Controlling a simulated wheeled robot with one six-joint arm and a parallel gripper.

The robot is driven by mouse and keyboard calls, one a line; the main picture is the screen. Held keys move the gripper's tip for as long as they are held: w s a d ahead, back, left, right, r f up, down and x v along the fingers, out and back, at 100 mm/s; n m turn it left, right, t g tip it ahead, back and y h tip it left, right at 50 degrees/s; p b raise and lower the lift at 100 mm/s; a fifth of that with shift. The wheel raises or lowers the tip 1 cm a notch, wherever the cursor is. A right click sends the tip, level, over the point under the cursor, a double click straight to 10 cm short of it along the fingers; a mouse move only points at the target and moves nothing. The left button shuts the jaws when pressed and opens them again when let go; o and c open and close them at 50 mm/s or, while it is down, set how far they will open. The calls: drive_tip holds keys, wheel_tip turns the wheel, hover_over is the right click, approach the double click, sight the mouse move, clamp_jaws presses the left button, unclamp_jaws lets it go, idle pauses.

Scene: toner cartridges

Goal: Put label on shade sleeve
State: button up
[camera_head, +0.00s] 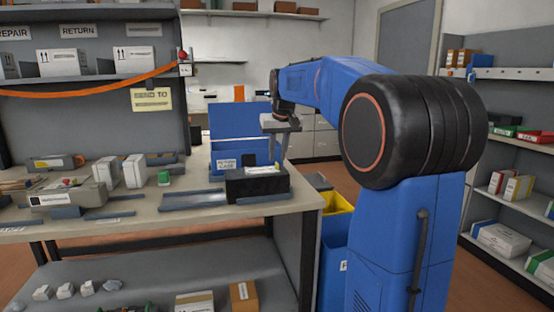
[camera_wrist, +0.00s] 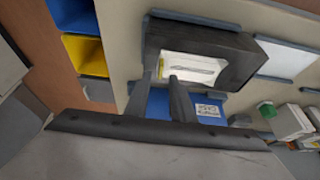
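A long black box-like sleeve (camera_head: 242,187) sits at the right end of the workbench; it also shows in the wrist view (camera_wrist: 237,62). A white label (camera_wrist: 195,69) with a printed line and a yellow end lies on its face that is turned to the wrist camera. In the head view the label (camera_head: 262,170) is a small pale patch on top. My gripper (camera_wrist: 164,77) points down over the sleeve, its fingertips near the label's yellow end. A gap shows between the fingers, with nothing clearly held. Whether the tips touch the label I cannot tell.
A blue bin (camera_head: 238,128) with a label card stands right behind the sleeve. A grey metal tray (camera_head: 195,199) lies to its left. White boxes (camera_head: 133,171) and a grey cartridge (camera_head: 69,198) are farther left. A yellow bin (camera_head: 337,203) stands beyond the bench's right edge.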

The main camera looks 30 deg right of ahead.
drive_tip(key=d+v, duration=0.1)
drive_tip(key=v, duration=0.8)
drive_tip(key=s+a+f, duration=0.4)
drive_tip(key=s+a, duration=0.3)
drive_tip(key=s, duration=0.1)
drive_tip(key=s+a+f+n, duration=0.1)
drive_tip(key=s+a+f, duration=0.2)
drive_tip(key=s+f, duration=0.5)
drive_tip(key=s+a+f+n, duration=0.1)
drive_tip(key=s+a+f, duration=0.3)
drive_tip(key=s+f, duration=0.5)
drive_tip(key=s+a+f+n+y, duration=0.1)
drive_tip(key=s+a+f, duration=0.3)
drive_tip(key=s+f, duration=0.4)
drive_tip(key=s, duration=0.2)
drive_tip(key=shift+s+a+f, duration=0.2)
drive_tip(key=shift+s+f, duration=0.1)
drive_tip(key=shift+f, duration=0.1)
